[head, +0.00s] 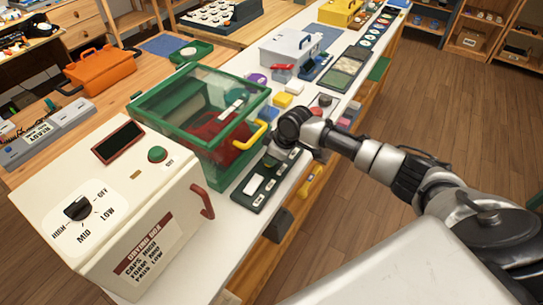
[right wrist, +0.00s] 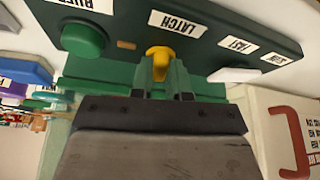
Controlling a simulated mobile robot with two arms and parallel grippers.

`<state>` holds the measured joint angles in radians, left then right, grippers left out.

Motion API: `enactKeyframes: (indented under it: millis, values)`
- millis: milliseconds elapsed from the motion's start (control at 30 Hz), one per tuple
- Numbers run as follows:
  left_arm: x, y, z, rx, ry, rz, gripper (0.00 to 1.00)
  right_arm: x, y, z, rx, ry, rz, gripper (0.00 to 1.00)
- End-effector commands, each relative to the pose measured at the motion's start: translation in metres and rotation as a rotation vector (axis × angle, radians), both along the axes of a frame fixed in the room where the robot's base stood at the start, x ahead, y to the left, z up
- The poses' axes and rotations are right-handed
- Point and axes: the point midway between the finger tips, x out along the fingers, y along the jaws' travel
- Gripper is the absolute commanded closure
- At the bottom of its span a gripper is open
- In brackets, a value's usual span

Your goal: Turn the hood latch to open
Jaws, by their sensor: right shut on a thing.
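The hood latch is a small yellow knob (right wrist: 159,55) below the LATCH label on a dark green panel (right wrist: 215,25) in the right wrist view. My right gripper (right wrist: 163,77) is shut on this knob, with its fingers at the knob's two sides. In the head view the right gripper (head: 273,160) reaches down to the same panel (head: 250,202), hiding the knob. The clear hood (head: 185,90) has a green frame and a yellow handle (head: 252,136); its lid looks closed. My left gripper is not in view.
A cream drying box (head: 115,205) with a dial and a red handle (head: 203,203) stands at the near left. A green button (right wrist: 84,39) and a white switch (right wrist: 235,75) flank the latch. Yellow and white blocks lie behind the gripper. The wooden floor at right is clear.

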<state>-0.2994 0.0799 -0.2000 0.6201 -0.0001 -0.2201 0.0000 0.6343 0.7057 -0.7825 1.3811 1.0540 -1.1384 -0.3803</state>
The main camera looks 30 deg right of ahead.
Motion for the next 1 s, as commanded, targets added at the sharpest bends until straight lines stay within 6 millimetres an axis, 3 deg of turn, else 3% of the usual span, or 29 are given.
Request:
enactKeyframes:
  millis: [500,1000]
  values:
    - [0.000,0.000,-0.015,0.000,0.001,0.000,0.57,0.002,-0.001,-0.001,0.000,0.000,0.348,1.00]
    - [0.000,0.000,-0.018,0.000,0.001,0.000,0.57,0.002,-0.002,0.000,0.001,0.000,0.432,1.00]
